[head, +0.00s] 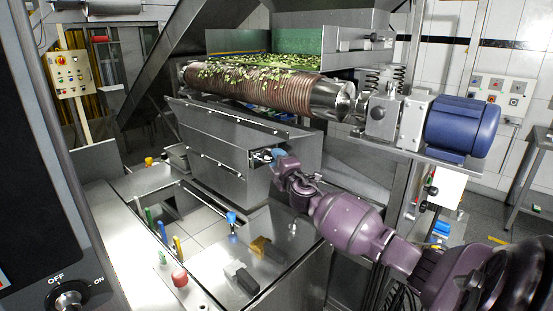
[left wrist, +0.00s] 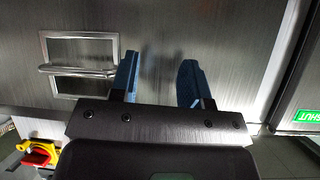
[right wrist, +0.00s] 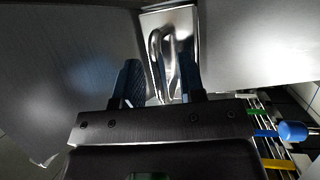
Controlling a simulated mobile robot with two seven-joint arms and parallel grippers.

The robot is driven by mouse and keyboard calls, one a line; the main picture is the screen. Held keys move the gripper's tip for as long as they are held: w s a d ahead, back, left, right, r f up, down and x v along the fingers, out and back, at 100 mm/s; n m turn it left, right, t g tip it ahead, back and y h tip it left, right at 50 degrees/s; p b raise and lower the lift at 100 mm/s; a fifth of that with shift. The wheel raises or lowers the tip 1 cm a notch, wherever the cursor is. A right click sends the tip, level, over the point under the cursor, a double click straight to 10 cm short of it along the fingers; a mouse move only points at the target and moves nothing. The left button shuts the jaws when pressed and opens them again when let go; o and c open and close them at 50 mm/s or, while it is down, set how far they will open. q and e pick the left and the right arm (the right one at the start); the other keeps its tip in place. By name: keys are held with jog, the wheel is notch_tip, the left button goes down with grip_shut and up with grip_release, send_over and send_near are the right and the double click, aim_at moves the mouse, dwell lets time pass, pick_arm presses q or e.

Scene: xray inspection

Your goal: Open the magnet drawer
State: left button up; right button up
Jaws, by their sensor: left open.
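The magnet drawer appears to be the steel housing (head: 215,165) below the ribbed roller in the head view. A bent metal handle (right wrist: 160,50) sits on a bright plate at its end in the right wrist view. My right gripper (head: 264,156) is at this handle. Its blue fingers (right wrist: 158,82) are apart, with the handle between and beyond them; I cannot tell if they touch it. My left gripper (left wrist: 160,82) is open and empty before a steel panel, beside a framed bar handle (left wrist: 78,70). The head view does not show the left gripper.
A ribbed roller (head: 260,90) with green bits lies above the housing, with a blue motor (head: 462,126) at right. Below is a steel deck with colored levers and a red knob (head: 180,277). A control panel (head: 70,73) stands at left.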

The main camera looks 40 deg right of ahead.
jog(key=shift+w+d+r, duration=0.1)
jog(key=shift+w, duration=0.25)
grip_shut()
dwell(0.3)
